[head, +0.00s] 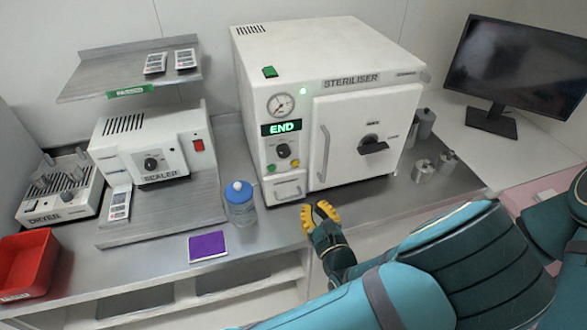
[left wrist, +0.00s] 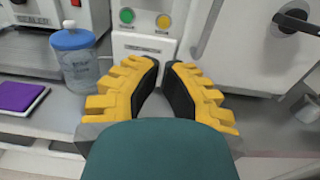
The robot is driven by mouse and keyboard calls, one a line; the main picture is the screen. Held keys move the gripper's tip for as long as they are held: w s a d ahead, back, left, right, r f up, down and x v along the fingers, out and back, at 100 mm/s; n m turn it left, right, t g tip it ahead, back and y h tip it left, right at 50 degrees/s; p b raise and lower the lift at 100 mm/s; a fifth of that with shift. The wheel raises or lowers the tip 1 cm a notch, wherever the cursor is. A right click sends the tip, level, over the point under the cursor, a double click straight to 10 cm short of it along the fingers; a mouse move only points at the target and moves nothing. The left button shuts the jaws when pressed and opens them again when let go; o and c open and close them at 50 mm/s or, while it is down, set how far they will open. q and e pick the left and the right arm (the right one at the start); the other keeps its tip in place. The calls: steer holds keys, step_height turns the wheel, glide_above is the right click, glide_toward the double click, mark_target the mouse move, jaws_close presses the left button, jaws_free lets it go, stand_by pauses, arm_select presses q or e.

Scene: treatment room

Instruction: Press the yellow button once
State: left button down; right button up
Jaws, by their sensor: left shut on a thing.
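The yellow button (head: 295,163) is a small round button low on the front panel of the white steriliser (head: 258,110), right of a green button (head: 271,168). In the left wrist view the yellow button (left wrist: 163,21) shows at the top, beyond my fingertips. My left gripper (head: 320,212), with yellow ridged fingers, is in front of and below the panel, apart from the button. My right gripper is not in view.
The steriliser display (head: 281,127) reads END. A blue-capped bottle (head: 240,205) and a purple pad (head: 207,246) stand left of my gripper. A door handle (head: 324,153) sticks out right of the panel. Metal canisters (head: 423,171) stand on the right.

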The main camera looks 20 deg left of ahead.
mark_target(293, 166)
arm_select(q)
steer(key=x, duration=1.4)
steer(key=shift+a, duration=0.1)
